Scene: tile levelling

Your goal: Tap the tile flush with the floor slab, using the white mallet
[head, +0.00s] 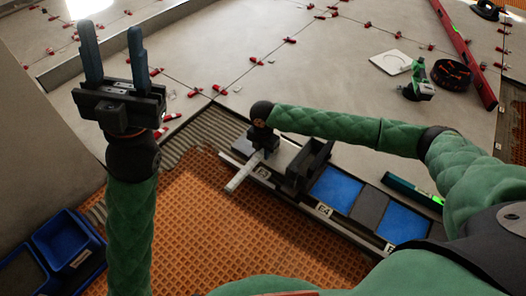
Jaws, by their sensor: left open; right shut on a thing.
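My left gripper (111,27) is raised at the upper left, its two blue-grey fingers upright and apart with nothing between them. My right gripper (260,147) points down over the left end of a long tool rack (345,222). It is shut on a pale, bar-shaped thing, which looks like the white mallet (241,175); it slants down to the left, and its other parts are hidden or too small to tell. The floor slab (190,45) is grey tiling with dark joints. I cannot tell which tile stands proud of it.
The rack has a black holder (308,164) and blue compartments (337,188). Orange matting (205,235) lies in front, and a blue bin (68,242) at lower left. Red clips dot the joints. A red level (466,55), green tool (419,84) and white plate (391,62) lie at upper right.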

